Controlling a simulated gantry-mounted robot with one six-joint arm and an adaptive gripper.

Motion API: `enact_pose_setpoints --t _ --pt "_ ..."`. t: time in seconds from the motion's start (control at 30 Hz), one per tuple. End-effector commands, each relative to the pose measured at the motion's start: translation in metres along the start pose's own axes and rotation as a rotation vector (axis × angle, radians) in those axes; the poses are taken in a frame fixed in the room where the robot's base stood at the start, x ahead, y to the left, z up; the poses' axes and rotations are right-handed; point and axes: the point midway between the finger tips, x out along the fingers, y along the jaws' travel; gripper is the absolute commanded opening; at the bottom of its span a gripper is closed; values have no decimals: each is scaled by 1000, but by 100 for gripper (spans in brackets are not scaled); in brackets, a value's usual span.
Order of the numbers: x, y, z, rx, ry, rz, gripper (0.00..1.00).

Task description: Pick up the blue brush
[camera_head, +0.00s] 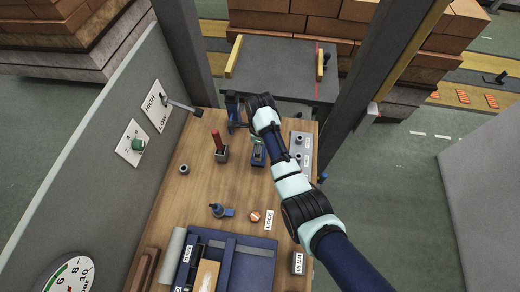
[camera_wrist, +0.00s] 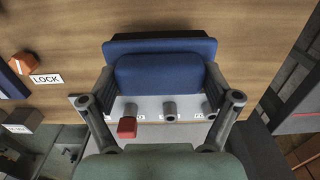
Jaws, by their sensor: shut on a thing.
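The blue brush (camera_wrist: 165,75) is a blue block with a darker blue part behind it, seen in the wrist view between the two fingers of my gripper (camera_wrist: 160,86). The fingers close on its left and right sides. In the head view my gripper (camera_head: 258,143) points down at the middle of the wooden bench, and the brush (camera_head: 258,158) shows just below it. The arm hides part of this spot. I cannot tell whether the brush touches the bench.
A grey panel (camera_head: 95,170) walls the left side.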

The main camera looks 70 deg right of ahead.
Motion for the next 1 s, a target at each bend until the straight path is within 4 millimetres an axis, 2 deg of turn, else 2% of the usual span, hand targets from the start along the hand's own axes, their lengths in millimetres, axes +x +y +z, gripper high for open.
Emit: enact_pose_setpoints --t 0.03,0.27,0.33,0.4,0.6,0.9,0.93,1.0 --pt "-20 -2 1 0 -3 -6 47" --pt "-100 -1 1 0 -3 -6 47" --pt "-130 0 0 0 -1 -2 47" --pt "-145 0 0 0 0 0 47" --pt "-161 0 0 0 0 0 47" --pt "-160 0 0 0 0 -1 47" --pt "-160 0 0 0 0 -1 86" --pt "-160 0 0 0 0 -1 74"
